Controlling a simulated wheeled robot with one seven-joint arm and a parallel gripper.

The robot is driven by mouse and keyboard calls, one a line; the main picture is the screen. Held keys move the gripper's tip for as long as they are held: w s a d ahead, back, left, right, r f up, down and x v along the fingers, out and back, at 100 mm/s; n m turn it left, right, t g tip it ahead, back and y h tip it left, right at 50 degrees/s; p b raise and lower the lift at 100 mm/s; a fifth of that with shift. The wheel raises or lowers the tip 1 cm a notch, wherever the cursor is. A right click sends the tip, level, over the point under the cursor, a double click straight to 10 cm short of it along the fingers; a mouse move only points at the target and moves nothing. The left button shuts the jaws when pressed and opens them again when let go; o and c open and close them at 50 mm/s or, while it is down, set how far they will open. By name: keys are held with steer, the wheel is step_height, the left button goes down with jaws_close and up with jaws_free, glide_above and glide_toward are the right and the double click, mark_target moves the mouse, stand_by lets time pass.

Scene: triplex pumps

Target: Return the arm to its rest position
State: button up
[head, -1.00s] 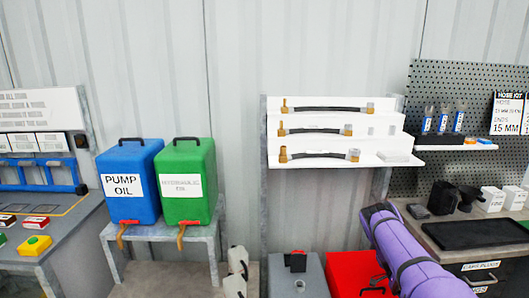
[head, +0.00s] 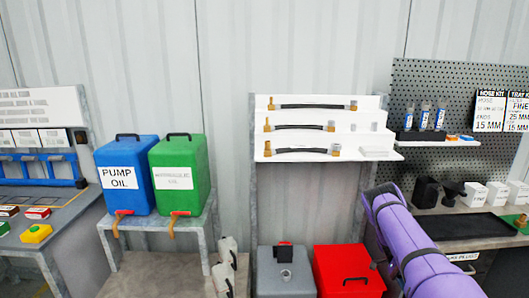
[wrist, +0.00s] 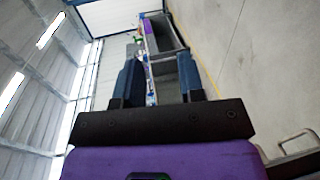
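My purple arm (head: 405,240) reaches up from the lower right of the head view, in front of the right-hand bench. My gripper does not show in the head view. In the wrist view my gripper (wrist: 158,72) has two dark blue fingers standing apart with a clear gap between them. Nothing is held; the far floor and benches show through the gap.
A blue oil can (head: 127,178) and a green one (head: 180,175) stand on a grey stand at left. A white stepped rack (head: 318,115) holds hoses. A grey box (head: 270,275) and a red box (head: 347,262) sit below. A pegboard (head: 440,80) rises above the right bench.

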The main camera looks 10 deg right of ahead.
steer(key=w+a+r+n+t+h, duration=0.1)
steer(key=w+a+r+n+t, duration=0.2)
steer(key=r, duration=0.7)
steer(key=w+a+r+n+t, duration=0.15)
steer(key=w+r, duration=0.25)
steer(key=r, duration=0.6)
steer(key=s+a+r+n+t+h, duration=0.1)
steer(key=a+r+n+t, duration=0.1)
steer(key=a+r, duration=0.35)
steer(key=a+r+n+t, duration=0.1)
steer(key=a+r+t, duration=0.15)
steer(key=r, duration=0.65)
steer(key=s+a+r+n+t+h, duration=0.1)
steer(key=a+r+n, duration=0.1)
steer(key=a+r, duration=0.35)
steer(key=s+a+r+n+t, duration=0.5)
steer(key=s+a+r, duration=0.55)
steer(key=r, duration=0.35)
steer(key=s+a+n+t, duration=0.2)
steer(key=s+a+t, duration=0.1)
steer(key=s, duration=0.5)
steer(key=s+a+n+t, duration=0.3)
steer(key=s+a, duration=0.1)
steer(key=s, duration=0.3)
steer(key=shift+s+a+r+h, duration=0.3)
steer(key=shift+s+a+r, duration=0.05)
steer(key=shift+r, duration=0.1)
steer(key=shift+d, duration=0.15)
